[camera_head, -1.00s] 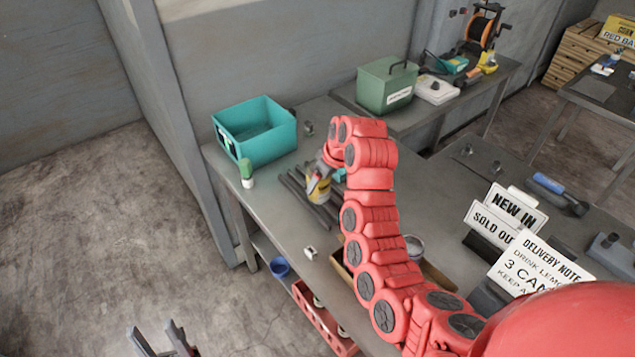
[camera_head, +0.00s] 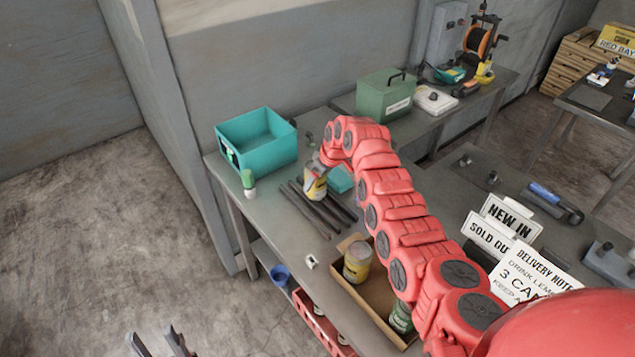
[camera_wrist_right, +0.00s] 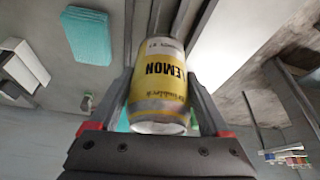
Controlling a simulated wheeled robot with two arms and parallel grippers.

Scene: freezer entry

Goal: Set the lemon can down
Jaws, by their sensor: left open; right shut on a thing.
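The lemon can (camera_head: 316,187) is yellow and silver, with "LEMON" printed on its side in the right wrist view (camera_wrist_right: 160,80). My right gripper (camera_head: 315,170) is shut on it, with one finger on each side. In the head view the can is by several dark bars (camera_head: 318,212) on the grey table (camera_head: 290,240); I cannot tell whether its base touches anything. My left gripper (camera_head: 160,343) is open and empty at the bottom left, over the floor and away from the table.
A brown tray (camera_head: 372,312) holds a yellow can (camera_head: 357,261) and a green can (camera_head: 401,317). A teal bin (camera_head: 257,141), a green-capped bottle (camera_head: 248,184) and a teal block (camera_head: 340,179) are near the held can. White signs (camera_head: 535,277) stand at the right.

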